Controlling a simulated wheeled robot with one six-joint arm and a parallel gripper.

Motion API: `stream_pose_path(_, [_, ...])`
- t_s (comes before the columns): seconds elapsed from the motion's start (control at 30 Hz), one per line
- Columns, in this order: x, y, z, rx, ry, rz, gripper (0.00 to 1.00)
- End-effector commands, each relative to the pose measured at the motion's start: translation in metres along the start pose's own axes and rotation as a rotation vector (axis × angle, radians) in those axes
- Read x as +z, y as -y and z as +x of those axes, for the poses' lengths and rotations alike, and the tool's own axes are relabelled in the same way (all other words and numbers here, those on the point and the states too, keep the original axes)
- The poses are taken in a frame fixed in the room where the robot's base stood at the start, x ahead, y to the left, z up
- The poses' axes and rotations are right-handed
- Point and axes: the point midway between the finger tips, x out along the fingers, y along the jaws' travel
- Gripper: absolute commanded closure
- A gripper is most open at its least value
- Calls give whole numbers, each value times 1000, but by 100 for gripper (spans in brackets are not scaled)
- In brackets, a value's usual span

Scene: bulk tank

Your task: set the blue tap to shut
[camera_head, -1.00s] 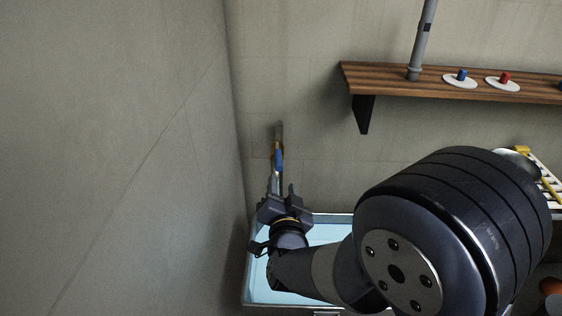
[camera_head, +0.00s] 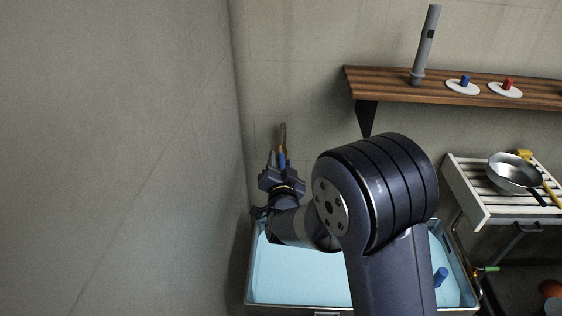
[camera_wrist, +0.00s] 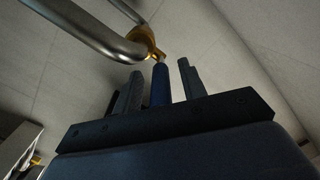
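The blue tap handle (camera_head: 282,159) is on a pipe (camera_head: 282,132) at the back wall, above the left end of the light-blue tank (camera_head: 300,285). In the wrist view the blue handle (camera_wrist: 160,86) stands below a brass valve body (camera_wrist: 146,42) on a grey metal pipe (camera_wrist: 85,27). My gripper (camera_head: 282,166) is just in front of the handle. In the wrist view my gripper (camera_wrist: 158,70) is open, with one finger on each side of the handle and gaps visible. Whether the fingertips reach past the handle is unclear.
A side wall (camera_head: 120,150) stands close at the left. A wooden shelf (camera_head: 470,92) holds a grey cylinder (camera_head: 425,45) and blue and red knobs on white discs. A slatted rack (camera_head: 480,195) with a metal pan (camera_head: 513,172) is at the right. A blue peg (camera_head: 440,276) shows in the tank.

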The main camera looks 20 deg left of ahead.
Motion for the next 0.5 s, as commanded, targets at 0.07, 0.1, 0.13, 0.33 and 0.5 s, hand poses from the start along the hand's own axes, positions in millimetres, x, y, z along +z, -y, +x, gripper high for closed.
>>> stream_pose_path(0.07, [0,0,1,0,0,0,60])
stream_pose_path(0.1, [0,0,1,0,0,0,60])
stream_pose_path(0.13, [0,0,1,0,0,0,60])
stream_pose_path(0.33, [0,0,0,0,-1,0,69])
stream_pose_path(0.5, [0,0,0,0,-1,0,83])
